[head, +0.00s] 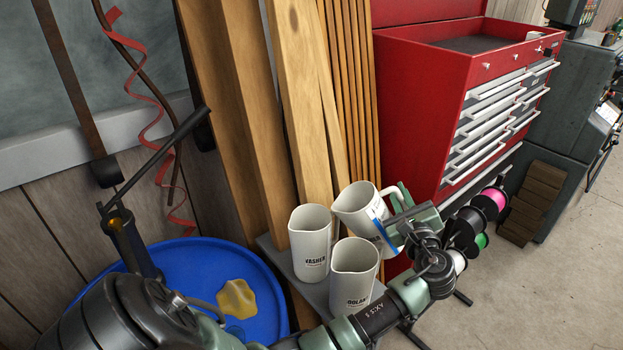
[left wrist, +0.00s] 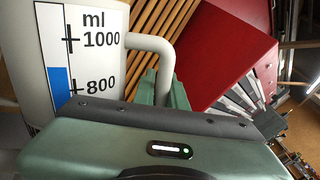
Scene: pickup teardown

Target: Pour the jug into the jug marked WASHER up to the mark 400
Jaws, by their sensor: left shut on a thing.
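My left gripper (head: 402,208) is shut on the handle of a white jug (head: 352,204), right of and above the jug marked WASHER (head: 311,258). The held jug leans slightly left, its mouth toward the WASHER jug; no stream shows. In the left wrist view, the held jug (left wrist: 28,62) has a scale with a blue band reaching between 800 and 1000. The WASHER jug stands upright on a grey stand; its level is not visible. My right gripper is not in view.
Another white jug, its label partly readable as "OOLAN" (head: 352,280), stands in front, below the held jug. A blue drum (head: 268,268) with a yellow patch stands left. Planks (head: 305,110) lean behind. A red tool chest (head: 425,110) and spools (head: 478,208) are right.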

